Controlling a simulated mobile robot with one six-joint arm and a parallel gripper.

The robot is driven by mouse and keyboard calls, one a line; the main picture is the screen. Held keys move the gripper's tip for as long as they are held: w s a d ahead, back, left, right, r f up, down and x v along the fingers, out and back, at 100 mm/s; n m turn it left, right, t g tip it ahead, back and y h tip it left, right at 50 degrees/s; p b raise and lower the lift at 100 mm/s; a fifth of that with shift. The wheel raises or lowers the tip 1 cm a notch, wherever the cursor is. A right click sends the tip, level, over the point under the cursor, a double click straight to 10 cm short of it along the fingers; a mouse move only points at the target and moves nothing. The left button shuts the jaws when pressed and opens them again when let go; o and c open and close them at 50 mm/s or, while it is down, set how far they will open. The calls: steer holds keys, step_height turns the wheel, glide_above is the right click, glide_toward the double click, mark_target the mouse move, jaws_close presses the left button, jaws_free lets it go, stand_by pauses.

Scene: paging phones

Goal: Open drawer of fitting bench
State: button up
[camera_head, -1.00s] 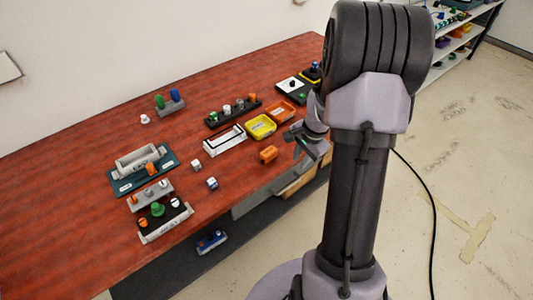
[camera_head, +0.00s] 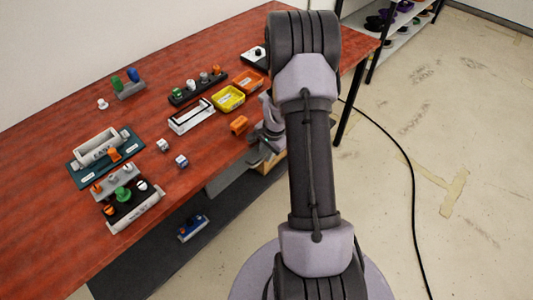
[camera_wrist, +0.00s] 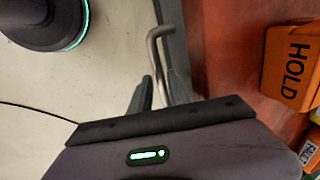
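The fitting bench (camera_head: 60,195) has a red-brown top and runs across the left of the head view. A pale wooden drawer part (camera_head: 268,162) shows under its front edge, mostly hidden behind my arm. In the wrist view a bent metal bar handle (camera_wrist: 154,45) stands out beside the bench's dark edge. My gripper (camera_head: 264,152) is at the bench front, by the drawer; in the wrist view its dark fingertips (camera_wrist: 158,88) are at the lower end of the handle. I cannot tell whether they touch or grip it. The drawer looks closed, though most is hidden.
An orange block (camera_head: 239,124) sits near the bench's front edge, close to my gripper. Yellow (camera_head: 229,99) and white trays stand further back. A black cable (camera_head: 405,170) lies on the open floor to the right.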

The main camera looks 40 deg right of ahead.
jaws_close()
stand_by(1.3)
